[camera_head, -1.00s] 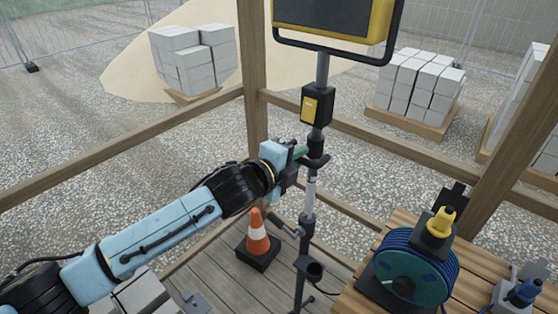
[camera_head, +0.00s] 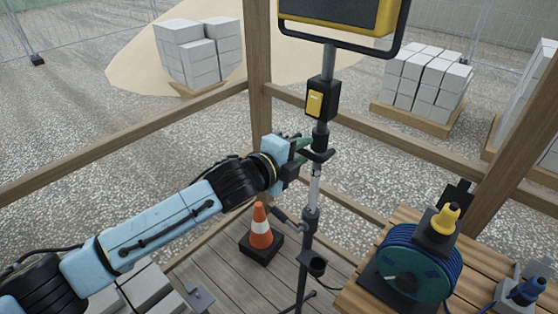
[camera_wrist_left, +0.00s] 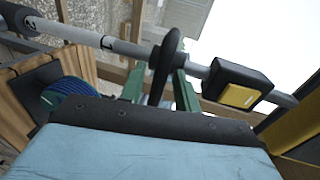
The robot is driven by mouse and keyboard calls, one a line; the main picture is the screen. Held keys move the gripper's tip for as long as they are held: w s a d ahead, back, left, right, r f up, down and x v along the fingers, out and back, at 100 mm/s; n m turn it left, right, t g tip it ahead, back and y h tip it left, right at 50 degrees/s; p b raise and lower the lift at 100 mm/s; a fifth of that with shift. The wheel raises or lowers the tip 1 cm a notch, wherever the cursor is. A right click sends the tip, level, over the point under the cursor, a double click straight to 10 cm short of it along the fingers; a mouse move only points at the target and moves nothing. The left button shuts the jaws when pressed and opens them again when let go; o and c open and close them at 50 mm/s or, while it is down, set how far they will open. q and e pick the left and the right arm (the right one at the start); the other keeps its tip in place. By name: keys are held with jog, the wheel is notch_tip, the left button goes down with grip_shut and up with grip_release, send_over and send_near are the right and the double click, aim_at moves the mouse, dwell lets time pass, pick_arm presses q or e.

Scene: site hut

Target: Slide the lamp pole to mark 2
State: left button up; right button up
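The lamp pole (camera_head: 316,185) stands upright in the middle of the head view, with a yellow-and-black lamp (camera_head: 345,15) on top and a black box with a yellow face (camera_head: 322,99) below it. A black handle (camera_head: 320,154) sticks out from the pole. My left gripper (camera_head: 304,144) is at this handle. In the left wrist view its green fingers (camera_wrist_left: 160,78) lie on either side of the black handle (camera_wrist_left: 166,62); whether they press on it is unclear. The pole (camera_wrist_left: 80,33) crosses that view, with a 2 readable near its left end. My right gripper is not in view.
A traffic cone (camera_head: 261,229) stands on the plank floor left of the pole. A cable reel (camera_head: 412,265) sits on a wooden bench (camera_head: 352,300) at the right. Timber rails and posts (camera_head: 259,60) surround the pole. Block pallets stand outside on gravel.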

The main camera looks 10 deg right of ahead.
pick_arm(q)
jog(key=b+v, duration=0.1)
jog(key=v, duration=1.1)
jog(key=shift+a+b, duration=0.25)
jog(key=shift+b, duration=0.1)
jog(key=shift+s+r, duration=0.1)
jog(key=shift+s, duration=0.05)
